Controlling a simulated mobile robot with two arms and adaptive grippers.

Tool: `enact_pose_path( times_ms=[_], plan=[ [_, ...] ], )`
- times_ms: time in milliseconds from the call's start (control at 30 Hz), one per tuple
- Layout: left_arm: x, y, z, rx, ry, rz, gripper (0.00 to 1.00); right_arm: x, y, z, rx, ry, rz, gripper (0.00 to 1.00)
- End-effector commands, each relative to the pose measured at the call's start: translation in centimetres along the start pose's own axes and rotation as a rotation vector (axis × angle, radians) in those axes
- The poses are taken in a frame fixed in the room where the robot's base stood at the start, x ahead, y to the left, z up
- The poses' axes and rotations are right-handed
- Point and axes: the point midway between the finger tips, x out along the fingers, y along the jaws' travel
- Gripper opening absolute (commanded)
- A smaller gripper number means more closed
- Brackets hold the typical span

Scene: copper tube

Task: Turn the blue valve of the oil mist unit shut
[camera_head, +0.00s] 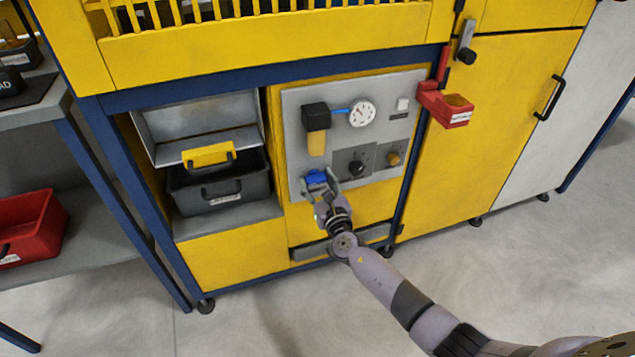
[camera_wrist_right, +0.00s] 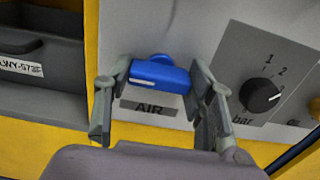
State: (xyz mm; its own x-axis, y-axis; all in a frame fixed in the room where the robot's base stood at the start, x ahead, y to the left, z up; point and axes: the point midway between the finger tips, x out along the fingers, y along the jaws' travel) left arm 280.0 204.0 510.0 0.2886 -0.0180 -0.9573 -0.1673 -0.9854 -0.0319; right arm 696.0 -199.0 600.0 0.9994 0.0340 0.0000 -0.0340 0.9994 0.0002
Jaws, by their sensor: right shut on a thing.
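The blue valve (camera_head: 316,178) sits low on the left of the grey panel of the oil mist unit (camera_head: 293,114). In the right wrist view the blue valve handle (camera_wrist_right: 160,74) lies roughly level, above a label reading AIR. My right gripper (camera_head: 318,186) is at the valve, its fingers on either side of the handle and shut on it. The right wrist view shows the two fingers (camera_wrist_right: 158,88) at the handle's two ends. My left gripper is not in view.
The panel also carries a gauge (camera_head: 362,114), a filter with an amber bowl (camera_head: 316,142), a black knob (camera_head: 356,167) and a brass-coloured knob (camera_head: 393,159). A grey crate (camera_head: 218,188) stands on the left shelf.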

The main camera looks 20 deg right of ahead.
Motion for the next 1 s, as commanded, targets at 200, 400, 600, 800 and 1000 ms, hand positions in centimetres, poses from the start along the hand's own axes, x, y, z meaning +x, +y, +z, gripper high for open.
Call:
enact_pose_path(
  times_ms=[200, 400, 600, 800, 1000],
  plan=[
    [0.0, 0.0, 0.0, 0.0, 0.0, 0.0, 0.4, 0.0, 0.0, 0.0, 0.001, 0.0, 0.0, 0.22],
    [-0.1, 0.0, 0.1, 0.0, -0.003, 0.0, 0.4, 0.0, 0.0, -0.1, 0.036, 0.0, 0.0, 0.22],
    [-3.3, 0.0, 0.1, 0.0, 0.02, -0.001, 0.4, 0.0, 0.0, -0.2, 0.141, 0.0, 0.0, 0.22],
    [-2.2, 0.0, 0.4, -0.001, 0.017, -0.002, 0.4, 0.0, 0.0, -0.3, 0.308, -0.001, 0.001, 0.22],
    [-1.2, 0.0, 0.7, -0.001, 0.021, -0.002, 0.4, 0.0, 0.0, -0.3, 0.5, 0.0, 0.001, 0.22]
  ],
)
